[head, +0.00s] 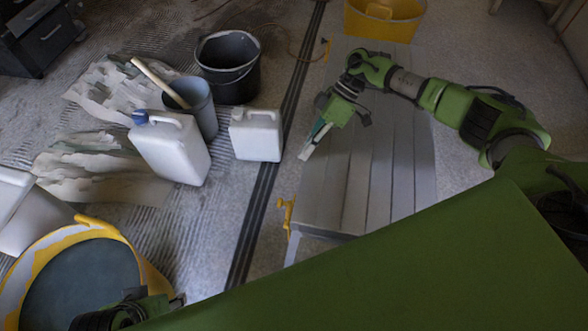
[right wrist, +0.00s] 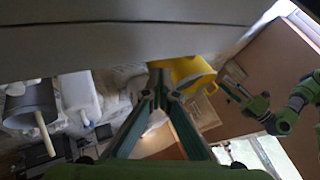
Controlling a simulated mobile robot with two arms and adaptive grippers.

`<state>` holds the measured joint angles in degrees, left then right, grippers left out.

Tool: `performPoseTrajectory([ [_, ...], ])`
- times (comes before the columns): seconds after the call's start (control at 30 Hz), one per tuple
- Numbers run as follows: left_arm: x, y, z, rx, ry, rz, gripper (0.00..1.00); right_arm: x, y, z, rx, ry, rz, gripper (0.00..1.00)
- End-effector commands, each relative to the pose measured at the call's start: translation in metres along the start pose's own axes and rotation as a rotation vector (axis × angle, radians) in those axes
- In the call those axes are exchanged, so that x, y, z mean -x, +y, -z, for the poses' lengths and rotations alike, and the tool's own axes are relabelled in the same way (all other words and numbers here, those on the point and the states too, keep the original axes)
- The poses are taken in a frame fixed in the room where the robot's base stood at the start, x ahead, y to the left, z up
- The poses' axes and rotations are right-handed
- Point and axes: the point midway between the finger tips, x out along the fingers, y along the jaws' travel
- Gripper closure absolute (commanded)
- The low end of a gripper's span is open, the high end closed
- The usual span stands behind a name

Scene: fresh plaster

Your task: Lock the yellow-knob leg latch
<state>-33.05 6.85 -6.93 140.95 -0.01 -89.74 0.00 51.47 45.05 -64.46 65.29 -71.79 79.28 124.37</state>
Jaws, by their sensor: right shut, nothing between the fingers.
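A grey plank-topped platform (head: 375,170) stands right of centre in the head view. A small yellow knob (head: 287,212) sits at its near left corner, by the leg. Another small yellow part (head: 326,48) shows at its far left corner. My right gripper (head: 304,155) is at the platform's left edge, apart from the near knob and farther back. In the right wrist view its fingers (right wrist: 160,78) meet, empty, beside a grey platform surface (right wrist: 120,40). Part of my left arm shows at the lower left of the head view. The left gripper's fingers are unclear in the right wrist view (right wrist: 232,88).
White jugs (head: 172,148) (head: 256,137), a grey bucket with a stick (head: 203,112) and a black bucket (head: 229,88) stand left of the platform. A yellow-rimmed tub (head: 75,235) is at lower left. A floor strip (head: 262,185) runs along clear floor beside the platform.

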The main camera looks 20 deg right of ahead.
Motion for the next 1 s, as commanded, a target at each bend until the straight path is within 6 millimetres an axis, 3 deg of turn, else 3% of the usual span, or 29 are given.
performPoseTrajectory([
  [0.47, -0.018, 0.001, -0.005, 0.000, 0.012, 0.000, 0.60, -0.100, 0.000, -0.001, 0.002, 0.000, 0.004, 1.00],
  [0.7, -0.013, 0.001, -0.006, 0.000, 0.003, 0.000, 0.60, -0.103, -0.028, 0.002, 0.002, -0.001, 0.002, 1.00],
  [1.0, -0.013, 0.001, -0.006, 0.000, 0.003, 0.000, 0.60, -0.106, -0.038, 0.003, 0.001, -0.001, 0.001, 1.00],
])
